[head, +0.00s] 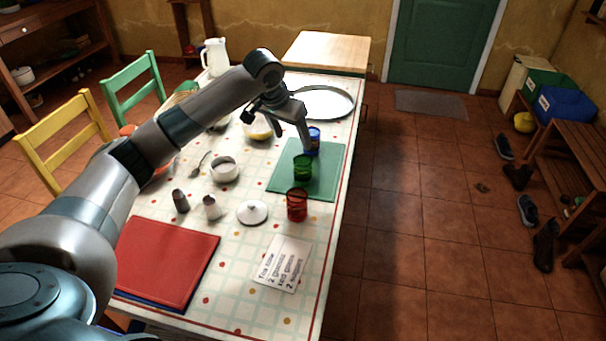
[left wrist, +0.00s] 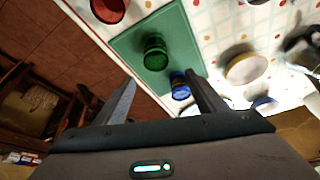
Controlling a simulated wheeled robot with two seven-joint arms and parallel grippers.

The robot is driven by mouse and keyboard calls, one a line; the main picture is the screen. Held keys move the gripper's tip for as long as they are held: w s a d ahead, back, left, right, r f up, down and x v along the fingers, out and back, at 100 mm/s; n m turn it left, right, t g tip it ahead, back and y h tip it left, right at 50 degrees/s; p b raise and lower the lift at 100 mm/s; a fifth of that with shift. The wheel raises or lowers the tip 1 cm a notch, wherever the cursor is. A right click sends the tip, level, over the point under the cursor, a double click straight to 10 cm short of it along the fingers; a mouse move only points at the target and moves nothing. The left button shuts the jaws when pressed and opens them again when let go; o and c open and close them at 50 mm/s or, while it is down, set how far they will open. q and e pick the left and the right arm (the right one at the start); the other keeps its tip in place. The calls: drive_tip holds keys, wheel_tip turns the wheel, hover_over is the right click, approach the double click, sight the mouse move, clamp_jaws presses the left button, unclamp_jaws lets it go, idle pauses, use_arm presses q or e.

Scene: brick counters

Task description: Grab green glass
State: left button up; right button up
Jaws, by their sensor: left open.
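The green glass (head: 303,167) stands on a green mat (head: 322,187) on the table. It also shows in the left wrist view (left wrist: 155,53), beyond the fingertips and apart from them. A blue glass (head: 313,141) stands behind it on the same mat, and shows between my fingers in the left wrist view (left wrist: 180,86). A red glass (head: 297,204) stands in front of the mat. My left gripper (head: 290,131) is open and empty, above the table near the blue and green glasses. My right gripper is not in view.
A white lid (head: 252,212), a small pot (head: 225,169), two shakers (head: 211,207) and a red board (head: 166,260) are on the table. A card (head: 283,262) lies near the front. A round tray (head: 326,102) is behind the mat. Floor is free right of the table.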

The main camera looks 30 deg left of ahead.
sight(302, 160)
use_arm(q)
drive_tip(key=p+x, duration=0.2)
drive_tip(key=x, duration=0.9)
drive_tip(key=shift+f, duration=0.35)
drive_tip(key=shift+w+f, duration=0.1)
drive_tip(key=shift+d+f, duration=0.1)
drive_tip(key=shift+f, duration=0.3)
drive_tip(key=x, duration=0.1)
drive_tip(key=p+x, duration=0.1)
drive_tip(key=x, duration=0.2)
drive_tip(key=shift+s+d+f, duration=0.15)
drive_tip(key=shift+s+d, duration=0.1)
drive_tip(key=shift+f, duration=0.2)
drive_tip(key=shift+c, duration=0.6)
drive_tip(key=c, duration=1)
drive_tip(key=shift+w+r, duration=0.1)
drive_tip(key=shift+c, duration=0.4)
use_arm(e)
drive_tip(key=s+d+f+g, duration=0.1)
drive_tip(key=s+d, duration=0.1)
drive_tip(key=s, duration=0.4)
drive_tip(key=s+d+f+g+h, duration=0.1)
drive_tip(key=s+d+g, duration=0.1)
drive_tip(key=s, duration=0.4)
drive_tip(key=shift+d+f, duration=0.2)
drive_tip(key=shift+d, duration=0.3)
